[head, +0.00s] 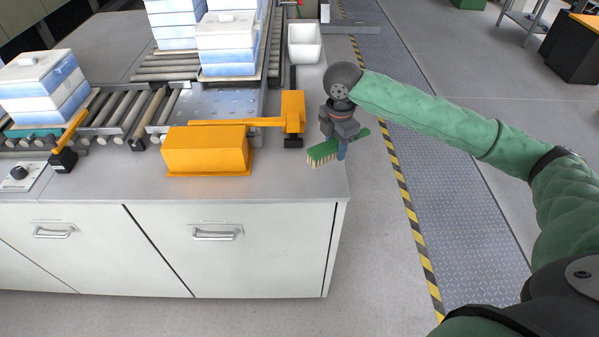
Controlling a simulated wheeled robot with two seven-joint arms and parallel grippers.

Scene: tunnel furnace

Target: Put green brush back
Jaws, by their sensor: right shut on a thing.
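My right gripper (341,150) is at the right edge of the counter, with its arm coming in from the right. It is shut on the green brush (323,150), which has pale bristles facing down. The brush is tilted, with its left end over the counter corner and its right end past the edge. I cannot tell whether the bristles touch the counter. My left gripper is not in view.
An orange box (205,150) and an orange arm-like device (292,112) stand left of the brush on the counter (262,183). Blue-and-white stacked boxes (228,45) stand on the roller conveyor (120,110).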

